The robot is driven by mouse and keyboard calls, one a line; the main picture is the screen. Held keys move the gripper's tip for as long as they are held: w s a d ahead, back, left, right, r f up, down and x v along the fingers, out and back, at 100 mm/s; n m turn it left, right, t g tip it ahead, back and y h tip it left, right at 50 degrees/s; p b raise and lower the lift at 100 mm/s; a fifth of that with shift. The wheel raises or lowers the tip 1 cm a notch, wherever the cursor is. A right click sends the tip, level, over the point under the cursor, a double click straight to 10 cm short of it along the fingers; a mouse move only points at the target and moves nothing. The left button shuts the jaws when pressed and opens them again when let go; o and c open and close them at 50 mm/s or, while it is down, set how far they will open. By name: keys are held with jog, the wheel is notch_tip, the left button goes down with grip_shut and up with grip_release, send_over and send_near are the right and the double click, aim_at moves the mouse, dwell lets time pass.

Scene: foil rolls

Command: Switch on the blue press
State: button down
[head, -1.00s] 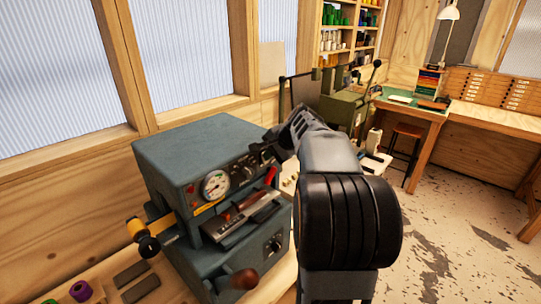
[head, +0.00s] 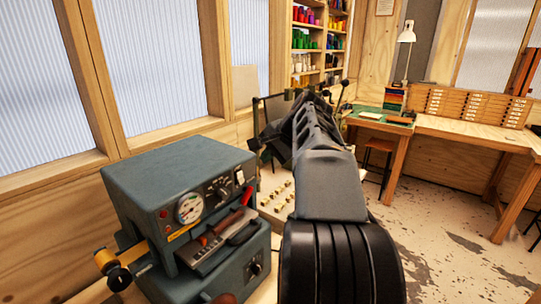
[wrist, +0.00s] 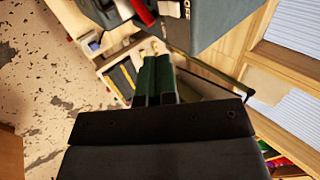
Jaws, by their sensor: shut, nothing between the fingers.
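The blue press (head: 170,180) is a blue-grey box machine at the lower left of the head view. Its front has a round white gauge (head: 189,208), dark knobs (head: 222,191), a red lever (head: 247,194) and a slot with a dark bar. Part of the press (wrist: 215,20) shows at the top of the wrist view, with the red lever (wrist: 143,11) beside it. My gripper (wrist: 157,60) is shut and empty, its two fingers side by side, apart from the press. In the head view my gripper is right of the press, its fingertips hidden.
A pale board with small brass pieces (head: 278,196) lies right of the press. A black-framed green machine stands beyond, partly hidden by my arm. The floor at right is clear.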

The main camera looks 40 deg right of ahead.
jog(key=shift+s+d+r, duration=0.1)
jog(key=shift+s+r, duration=0.2)
jog(key=shift+r, duration=0.2)
jog(key=f+b, duration=0.1)
jog(key=s+b, duration=0.1)
jog(key=b, duration=0.1)
jog(key=f+b, duration=0.1)
jog(key=shift+s+d+f+t, duration=0.25)
jog(key=shift+s+f+t, duration=0.05)
jog(key=shift+t, duration=0.1)
jog(key=shift+w, duration=0.1)
jog(key=p, duration=0.2)
send_near(242, 182)
jog(key=shift+x, duration=3.55)
